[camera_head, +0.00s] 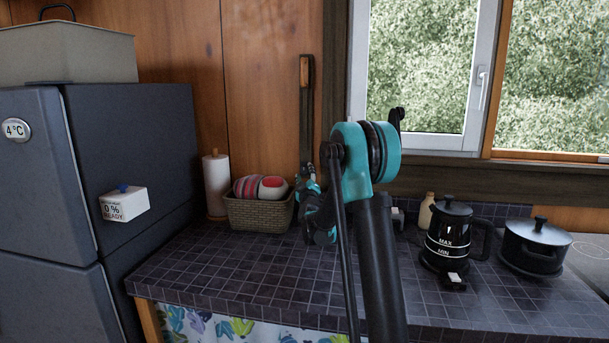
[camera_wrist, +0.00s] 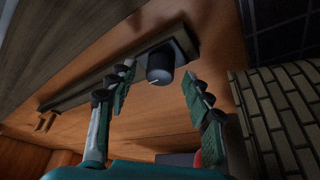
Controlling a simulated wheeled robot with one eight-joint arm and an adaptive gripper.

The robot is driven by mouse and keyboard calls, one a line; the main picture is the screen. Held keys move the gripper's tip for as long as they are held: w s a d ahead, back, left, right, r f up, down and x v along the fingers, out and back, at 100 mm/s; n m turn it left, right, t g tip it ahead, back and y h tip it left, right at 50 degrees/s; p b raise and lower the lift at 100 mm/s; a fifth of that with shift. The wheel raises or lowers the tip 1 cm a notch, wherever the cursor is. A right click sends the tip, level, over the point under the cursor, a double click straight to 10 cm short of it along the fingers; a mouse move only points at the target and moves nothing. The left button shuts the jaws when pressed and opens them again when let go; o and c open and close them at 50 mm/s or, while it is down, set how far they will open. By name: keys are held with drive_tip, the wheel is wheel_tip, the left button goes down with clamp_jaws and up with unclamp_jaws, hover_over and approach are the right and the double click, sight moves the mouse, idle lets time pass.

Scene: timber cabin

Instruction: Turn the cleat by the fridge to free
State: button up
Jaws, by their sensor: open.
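A round black knob (camera_wrist: 159,65) with a short white mark sits on a dark plate in the wrist view; I take it to be the cleat. The plate joins the lower end of a long dark strip (camera_wrist: 85,92) on the wood wall. My gripper (camera_wrist: 160,76) is open, with one finger on each side of the knob; I cannot tell whether they touch it. In the head view the strip (camera_head: 306,110) hangs upright on the wall, and my gripper (camera_head: 306,188) is at its lower end, hiding the knob.
A woven basket (camera_head: 258,214) with striped items stands close left of my gripper. A paper roll (camera_head: 216,185) and the dark fridge (camera_head: 135,150) are further left. A black kettle (camera_head: 450,235) and a pot (camera_head: 535,245) stand right. The tiled counter's middle is clear.

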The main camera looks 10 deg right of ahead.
drive_tip(key=shift+w, duration=0.3)
drive_tip(key=c, duration=1.2)
drive_tip(key=shift+o, duration=0.2)
drive_tip(key=m+h, duration=0.1)
drive_tip(key=m, duration=0.2)
drive_tip(key=shift+a+t, duration=0.2)
drive_tip(key=shift+t, duration=0.1)
drive_tip(key=shift+m+h, duration=0.8)
drive_tip(key=shift+m, duration=0.8)
drive_tip(key=o, duration=1.2)
drive_tip(key=shift+c, duration=0.2)
